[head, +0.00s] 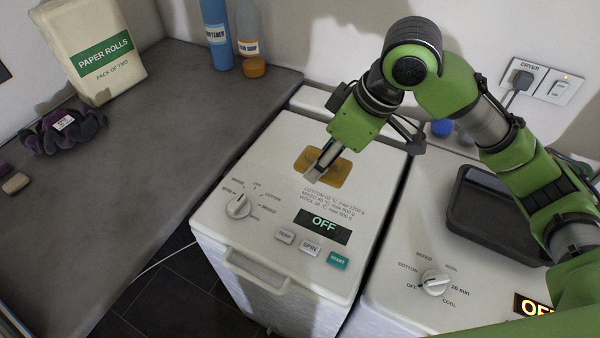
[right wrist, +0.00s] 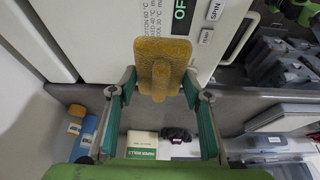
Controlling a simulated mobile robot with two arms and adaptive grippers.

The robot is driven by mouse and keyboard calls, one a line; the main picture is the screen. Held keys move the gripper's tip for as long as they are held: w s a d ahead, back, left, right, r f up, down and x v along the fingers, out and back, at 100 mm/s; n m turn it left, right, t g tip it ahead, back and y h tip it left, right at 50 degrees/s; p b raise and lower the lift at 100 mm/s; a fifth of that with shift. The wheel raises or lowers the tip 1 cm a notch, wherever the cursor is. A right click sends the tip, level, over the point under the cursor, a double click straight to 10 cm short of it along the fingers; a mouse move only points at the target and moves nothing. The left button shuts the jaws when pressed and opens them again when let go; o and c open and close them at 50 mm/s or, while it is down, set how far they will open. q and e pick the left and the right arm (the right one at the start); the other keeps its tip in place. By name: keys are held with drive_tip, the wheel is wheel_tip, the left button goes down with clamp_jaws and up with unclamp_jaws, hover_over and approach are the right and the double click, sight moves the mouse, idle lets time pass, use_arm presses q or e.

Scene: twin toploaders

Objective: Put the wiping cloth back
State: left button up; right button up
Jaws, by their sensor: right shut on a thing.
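The wiping cloth is a flat orange-yellow pad (head: 342,174) with rounded corners, at the top of the left white toploader (head: 270,150). My right gripper (head: 316,171) reaches down to it from above and is shut on it. In the right wrist view, the cloth (right wrist: 178,50) shows between the fingertips of my right gripper (right wrist: 160,80), with a raised tan strip at its middle. Whether the cloth rests on the lid or is just above it, I cannot tell.
A dark tray (head: 478,236) sits on the right machine (head: 390,285). The grey counter (head: 160,170) at left holds paper rolls (head: 95,55), a dark scrunched item (head: 62,130) and bottles (head: 216,38). A plugged wall socket (head: 540,80) is behind my arm. The counter's middle is clear.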

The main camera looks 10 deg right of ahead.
drive_tip(key=shift+s+a+f, duration=0.15)
drive_tip(key=shift+s+a, duration=0.05)
drive_tip(key=shift+a, duration=0.1)
drive_tip(key=shift+w, duration=0.15)
drive_tip(key=w+d+f, duration=0.1)
drive_tip(key=w+f, duration=0.1)
drive_tip(key=w, duration=0.2)
drive_tip(key=w+d+f+p, duration=0.1)
drive_tip(key=w+f, duration=0.2)
drive_tip(key=w, duration=0.1)
drive_tip(key=w+d+f+p, duration=0.1)
drive_tip(key=w+f, duration=0.2)
drive_tip(key=w, duration=0.1)
drive_tip(key=shift+f, duration=0.2)
drive_tip(key=shift+w+d+f, duration=0.15)
drive_tip(key=shift+w+f, duration=0.2)
drive_tip(key=shift+f, duration=0.2)
wheel_tip(320, 180, down, 3)
drive_tip(key=shift+w+p, duration=0.1)
drive_tip(key=shift+p, duration=0.55)
drive_tip(key=shift+f, duration=0.2)
drive_tip(key=shift+f, duration=0.15)
